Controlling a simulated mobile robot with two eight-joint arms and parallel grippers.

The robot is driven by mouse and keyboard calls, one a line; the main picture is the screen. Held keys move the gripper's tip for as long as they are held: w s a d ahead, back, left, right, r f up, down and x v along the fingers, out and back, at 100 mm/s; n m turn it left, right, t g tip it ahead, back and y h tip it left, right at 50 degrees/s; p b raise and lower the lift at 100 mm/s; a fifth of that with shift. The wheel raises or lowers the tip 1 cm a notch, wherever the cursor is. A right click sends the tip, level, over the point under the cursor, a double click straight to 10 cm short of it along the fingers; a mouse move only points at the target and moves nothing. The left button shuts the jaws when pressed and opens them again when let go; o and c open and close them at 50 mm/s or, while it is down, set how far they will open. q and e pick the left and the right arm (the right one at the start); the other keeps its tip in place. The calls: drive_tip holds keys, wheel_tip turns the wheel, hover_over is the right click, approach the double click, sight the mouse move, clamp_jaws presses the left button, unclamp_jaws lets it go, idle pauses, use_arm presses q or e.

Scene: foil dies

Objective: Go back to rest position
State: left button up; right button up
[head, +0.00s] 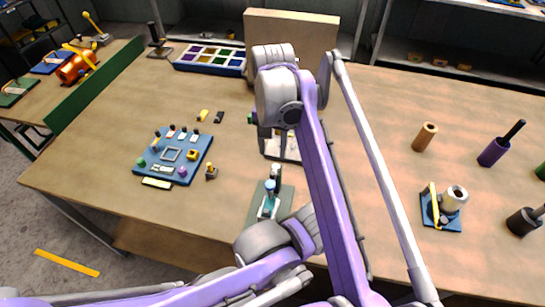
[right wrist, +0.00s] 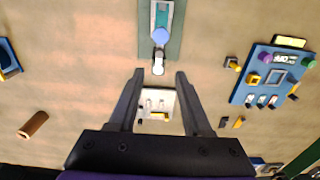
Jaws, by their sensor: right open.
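My right gripper (head: 281,146) hangs from the raised purple arm over the middle of the table. In the right wrist view its two fingers (right wrist: 160,78) are spread with nothing held between them. A white plate with small parts (right wrist: 157,104) lies below, showing through the gap. My left gripper is out of view.
A tray of coloured compartments (head: 208,60) and a cardboard box (head: 290,30) stand at the back. At the right are a brown cylinder (head: 424,137), a purple cylinder (head: 494,152) and a small blue stand (head: 441,210). Clear table lies between the green plate and these.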

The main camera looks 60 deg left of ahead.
drive_tip(key=shift+r, duration=0.85)
drive_tip(key=w+d+m+y, duration=0.1)
drive_tip(key=w+d+m, duration=0.1)
drive_tip(key=w+d, duration=1.1)
drive_tip(key=w+d+f+m+t, duration=0.1)
drive_tip(key=w+d, duration=0.1)
drive_tip(key=d, duration=0.7)
drive_tip(key=w+d+f+m+t, duration=0.1)
drive_tip(key=w+d, duration=0.1)
drive_tip(key=d, duration=0.7)
drive_tip(key=s+d+f+m+t, duration=0.1)
drive_tip(key=s+d+f, duration=0.2)
drive_tip(key=d, duration=0.6)
drive_tip(key=s+d+f+m+t, duration=0.1)
drive_tip(key=s+d+f, duration=0.3)
drive_tip(key=d, duration=0.5)
drive_tip(key=s+d+f+m+t+h, duration=0.1)
drive_tip(key=s+d+f+m, duration=0.2)
drive_tip(key=d, duration=0.7)
wheel_tip(320, 180, down, 3)
drive_tip(key=shift+s+r+t, duration=0.1)
drive_tip(key=shift+s+t, duration=0.3)
drive_tip(key=shift+s, duration=0.35)
drive_tip(key=shift+a, duration=0.1)
